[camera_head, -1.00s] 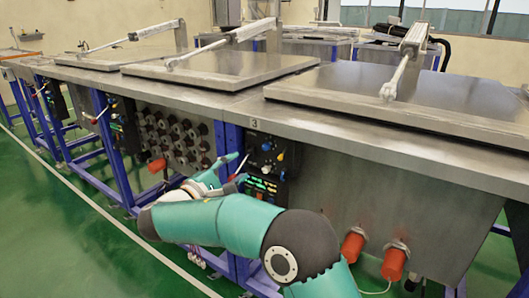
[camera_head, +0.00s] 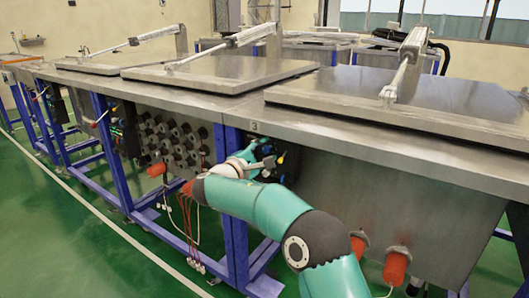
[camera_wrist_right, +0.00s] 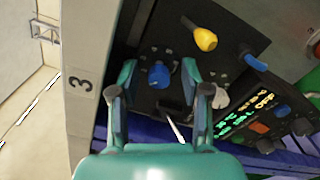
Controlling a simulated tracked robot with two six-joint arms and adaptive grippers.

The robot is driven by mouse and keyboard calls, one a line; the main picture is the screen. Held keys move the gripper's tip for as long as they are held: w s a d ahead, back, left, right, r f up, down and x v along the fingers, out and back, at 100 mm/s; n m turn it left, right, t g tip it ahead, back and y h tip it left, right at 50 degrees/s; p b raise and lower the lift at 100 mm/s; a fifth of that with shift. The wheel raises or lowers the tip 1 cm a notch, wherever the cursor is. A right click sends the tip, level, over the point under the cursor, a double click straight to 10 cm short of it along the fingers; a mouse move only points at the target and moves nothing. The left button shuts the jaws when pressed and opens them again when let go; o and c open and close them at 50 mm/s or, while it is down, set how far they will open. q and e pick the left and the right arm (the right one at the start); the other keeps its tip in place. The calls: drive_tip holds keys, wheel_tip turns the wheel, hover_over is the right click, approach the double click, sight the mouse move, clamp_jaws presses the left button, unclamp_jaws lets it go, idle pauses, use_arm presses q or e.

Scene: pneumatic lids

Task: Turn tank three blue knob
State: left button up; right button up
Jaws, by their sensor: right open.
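The blue knob (camera_wrist_right: 158,75) of tank three sits on a dark control panel (camera_wrist_right: 235,25) in the right wrist view. My right gripper (camera_wrist_right: 159,88) is open, with one finger on each side of the knob in the picture. I cannot tell whether the fingers touch it. In the head view my right gripper (camera_head: 262,152) is at the panel just below the "3" label (camera_head: 254,127); the arm hides most of the panel and the blue knob does not show clearly there. My left gripper is not in view.
A yellow knob (camera_wrist_right: 205,39), a blue-tipped lever (camera_wrist_right: 255,62) and a pale knob (camera_wrist_right: 220,98) are close to the gripper. A lit green display (camera_wrist_right: 240,115) lies at right. The steel tabletop edge (camera_head: 350,145) runs above the panel.

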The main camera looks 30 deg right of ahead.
clamp_jaws()
drive_tip(key=shift+r+n+p, duration=0.15)
drive_tip(key=shift+n+p, duration=0.55)
drive_tip(key=shift+p, duration=0.35)
drive_tip(key=shift+f, duration=0.25)
unclamp_jaws()
drive_tip(key=shift+a+r, duration=0.1)
drive_tip(key=shift+a, duration=0.05)
